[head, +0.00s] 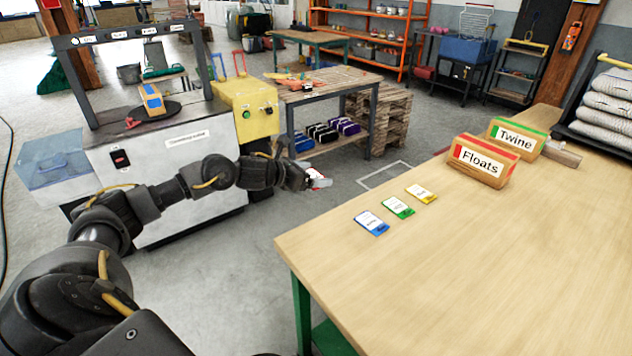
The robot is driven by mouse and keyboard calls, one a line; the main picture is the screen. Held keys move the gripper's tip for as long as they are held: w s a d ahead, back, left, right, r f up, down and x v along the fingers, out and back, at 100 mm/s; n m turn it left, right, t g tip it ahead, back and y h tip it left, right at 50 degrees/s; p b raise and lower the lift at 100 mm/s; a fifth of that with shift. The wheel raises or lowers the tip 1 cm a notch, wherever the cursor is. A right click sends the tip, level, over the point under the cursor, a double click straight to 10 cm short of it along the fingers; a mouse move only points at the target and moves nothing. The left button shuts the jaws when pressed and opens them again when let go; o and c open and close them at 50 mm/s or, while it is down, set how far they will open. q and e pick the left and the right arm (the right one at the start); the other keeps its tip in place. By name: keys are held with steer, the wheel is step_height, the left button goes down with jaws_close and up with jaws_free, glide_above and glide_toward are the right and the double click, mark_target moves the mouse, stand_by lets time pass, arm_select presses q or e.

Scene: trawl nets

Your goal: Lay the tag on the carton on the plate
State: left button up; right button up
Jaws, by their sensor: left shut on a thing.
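My left gripper (308,178) is shut on a white tag with a red edge (320,181), held in the air left of the wooden table. The gripper partly hides the tag. A carton in orange and blue (152,99) stands on a dark round plate (174,108) on top of the grey machine at the left, well away from the gripper. I see no tag on the carton's visible faces. My right gripper is not in view.
The machine (190,160) has a dark frame over the plate and a yellow box (248,112) at its right.

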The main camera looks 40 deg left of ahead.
arm_select(q)
steer(key=s+d+f+m+g+h, duration=0.15)
steer(key=s+d, duration=0.25)
steer(key=d, duration=0.7)
steer(key=s+d+f+m+h, duration=0.2)
steer(key=s+d+f+h, duration=0.15)
steer(key=d, duration=0.75)
steer(key=s+d+r+m+g+h, duration=0.1)
steer(key=s+d+r+m+g, duration=0.2)
steer(key=s+d, duration=0.9)
steer(key=shift+d+m, duration=0.35)
steer(key=shift+d, duration=0.75)
steer(key=shift+g+h, duration=0.25)
steer(key=shift+h, duration=0.05)
